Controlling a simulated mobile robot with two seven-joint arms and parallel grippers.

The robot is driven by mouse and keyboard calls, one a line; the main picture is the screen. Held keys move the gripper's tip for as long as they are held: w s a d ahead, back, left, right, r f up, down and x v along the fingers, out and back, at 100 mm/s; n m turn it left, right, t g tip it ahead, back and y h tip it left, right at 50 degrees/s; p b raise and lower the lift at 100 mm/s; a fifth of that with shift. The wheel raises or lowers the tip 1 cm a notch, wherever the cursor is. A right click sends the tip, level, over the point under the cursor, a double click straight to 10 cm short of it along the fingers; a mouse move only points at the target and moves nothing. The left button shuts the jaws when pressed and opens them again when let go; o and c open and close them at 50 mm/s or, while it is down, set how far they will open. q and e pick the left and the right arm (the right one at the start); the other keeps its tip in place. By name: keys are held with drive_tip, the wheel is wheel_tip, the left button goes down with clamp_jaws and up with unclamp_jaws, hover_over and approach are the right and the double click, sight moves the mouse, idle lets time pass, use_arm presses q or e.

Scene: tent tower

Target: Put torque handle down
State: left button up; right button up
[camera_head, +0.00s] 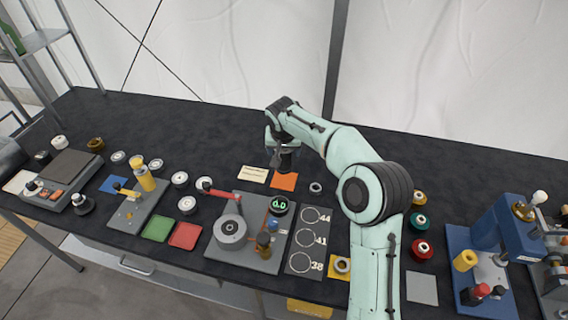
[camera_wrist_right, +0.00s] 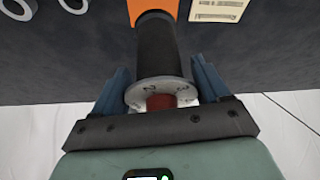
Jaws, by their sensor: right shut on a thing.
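My right gripper (camera_head: 284,152) points down at the middle of the table, just behind an orange pad (camera_head: 284,181). It is shut on the torque handle, a dark cylinder (camera_wrist_right: 158,48) with a silver collar marked with numbers and a reddish end. In the right wrist view, the blue fingers stand on both sides of the handle, and its far end overlaps the orange pad (camera_wrist_right: 150,8). In the head view the handle's dark lower part (camera_head: 286,163) shows under the gripper. I cannot tell whether it touches the pad or table. My left gripper is not in view.
A cream label card (camera_head: 254,174) lies left of the pad and a small ring (camera_head: 316,187) right of it. A grey plate (camera_head: 262,262) with a round dial and red lever stands in front. A card with numbered circles (camera_head: 301,262) lies beside it. The table behind is clear.

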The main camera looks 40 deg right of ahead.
sight(284, 161)
drive_tip(key=shift+f, duration=2.7)
drive_tip(key=shift+f+b, duration=0.15)
drive_tip(key=shift+b, duration=0.2)
drive_tip(key=o, duration=1.8)
drive_tip(key=v, duration=1.2)
